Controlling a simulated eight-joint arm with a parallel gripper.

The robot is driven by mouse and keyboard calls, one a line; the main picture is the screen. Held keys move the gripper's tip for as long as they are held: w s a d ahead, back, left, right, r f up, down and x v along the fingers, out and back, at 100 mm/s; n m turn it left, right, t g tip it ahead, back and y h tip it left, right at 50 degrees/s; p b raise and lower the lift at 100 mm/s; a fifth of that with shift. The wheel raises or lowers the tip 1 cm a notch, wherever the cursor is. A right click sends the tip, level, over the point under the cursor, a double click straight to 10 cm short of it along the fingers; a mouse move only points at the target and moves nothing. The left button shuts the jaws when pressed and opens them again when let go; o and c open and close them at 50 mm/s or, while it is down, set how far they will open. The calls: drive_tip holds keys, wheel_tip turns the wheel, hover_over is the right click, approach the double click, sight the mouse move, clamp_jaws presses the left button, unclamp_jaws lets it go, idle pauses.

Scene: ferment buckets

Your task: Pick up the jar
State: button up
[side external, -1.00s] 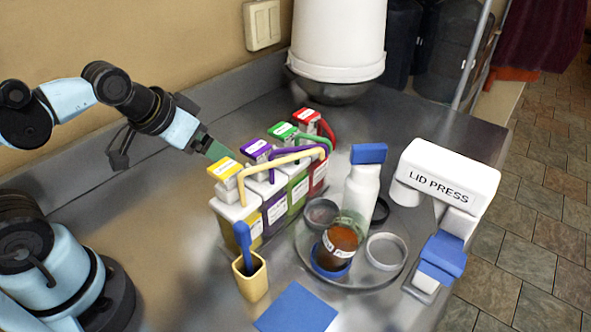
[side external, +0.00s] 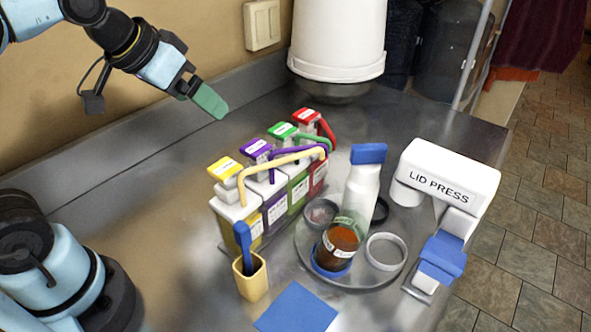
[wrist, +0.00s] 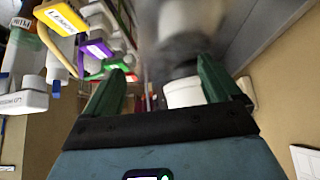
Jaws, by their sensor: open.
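The jar (side external: 336,247) is a squat glass jar with brown contents and a pale label. It stands on a blue ring on the round metal tray (side external: 352,284). It is not clearly visible in the wrist view. My gripper (side external: 212,104) is in the air at the upper left of the side view, above and behind the bucket row and well apart from the jar. In the wrist view its two green fingers (wrist: 162,88) are spread with nothing between them.
Several pump dispensers (side external: 238,205) with coloured tops stand left of the tray. The lid press (side external: 447,182) is at the right, a yellow cup with a blue brush (side external: 250,277) in front. A white bucket (side external: 337,40) is behind.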

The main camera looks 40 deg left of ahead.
drive_tip(key=s+d+m+g, duration=0.2)
drive_tip(key=d+m, duration=0.5)
drive_tip(key=d, duration=2)
approach(343, 233)
drive_tip(key=shift+h, duration=0.3)
drive_tip(key=shift+w+d+f, duration=0.2)
drive_tip(key=shift+w+f, duration=0.05)
drive_tip(key=shift+f, duration=0.6)
drive_tip(key=shift+w+d+f, duration=0.2)
drive_tip(key=shift+d+f, duration=0.05)
drive_tip(key=shift+f, duration=0.6)
drive_tip(key=shift+w+d+f, duration=0.2)
drive_tip(key=shift+w+f, duration=0.05)
drive_tip(key=shift+f, duration=0.6)
drive_tip(key=shift+c, duration=0.4)
drive_tip(key=c, duration=1.3)
drive_tip(key=shift+r, duration=0.15)
